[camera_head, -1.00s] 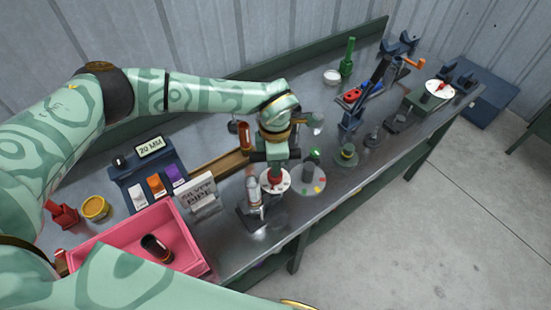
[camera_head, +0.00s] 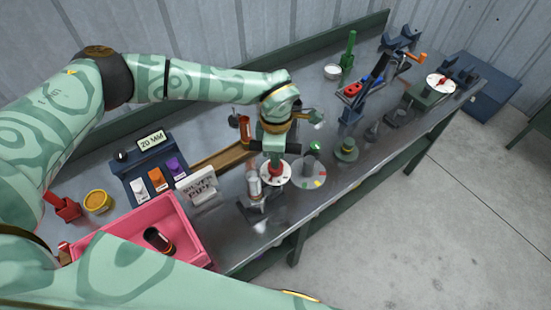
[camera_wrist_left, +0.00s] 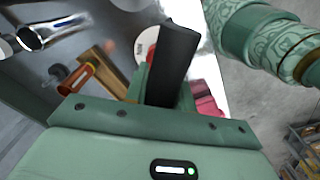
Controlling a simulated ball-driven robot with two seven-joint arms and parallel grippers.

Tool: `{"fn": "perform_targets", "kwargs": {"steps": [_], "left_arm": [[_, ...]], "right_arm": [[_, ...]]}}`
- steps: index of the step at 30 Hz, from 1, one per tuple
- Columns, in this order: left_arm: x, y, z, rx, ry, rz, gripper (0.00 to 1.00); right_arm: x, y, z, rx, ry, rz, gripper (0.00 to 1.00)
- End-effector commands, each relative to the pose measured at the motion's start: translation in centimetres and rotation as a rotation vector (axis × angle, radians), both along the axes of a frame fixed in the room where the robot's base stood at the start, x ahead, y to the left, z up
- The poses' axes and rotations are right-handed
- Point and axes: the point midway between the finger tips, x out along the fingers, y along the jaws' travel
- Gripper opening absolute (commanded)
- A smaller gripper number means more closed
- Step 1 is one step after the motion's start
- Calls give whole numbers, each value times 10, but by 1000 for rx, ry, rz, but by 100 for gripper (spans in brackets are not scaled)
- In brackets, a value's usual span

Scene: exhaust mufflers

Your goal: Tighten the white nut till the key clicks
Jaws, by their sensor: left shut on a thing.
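My left gripper (camera_head: 273,152) points down at the bench and is shut on a black bar-like handle (camera_wrist_left: 174,62), which looks like the key's crossbar. The handle also sticks out beside the fingers in the head view (camera_head: 257,147). Right below is a white disc (camera_head: 285,176) with a red centre, next to the clamped silver pipe (camera_head: 253,184). The disc also shows partly behind the handle in the wrist view (camera_wrist_left: 141,47). The key's lower end and the white nut cannot be told apart under the gripper. My right gripper is out of view.
More tools line the bench to the right.

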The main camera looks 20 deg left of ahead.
Motion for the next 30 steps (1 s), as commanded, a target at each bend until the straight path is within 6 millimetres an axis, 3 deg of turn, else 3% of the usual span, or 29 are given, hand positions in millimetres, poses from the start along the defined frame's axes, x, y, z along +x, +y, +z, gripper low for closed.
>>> {"fn": "perform_targets", "kwargs": {"steps": [21, 30], "left_arm": [[1, 0, 55, -1, -2, 1, 2], [0, 0, 61, -1, -1, 1, 2]], "right_arm": [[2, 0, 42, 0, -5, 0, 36], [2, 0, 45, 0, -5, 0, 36]]}}
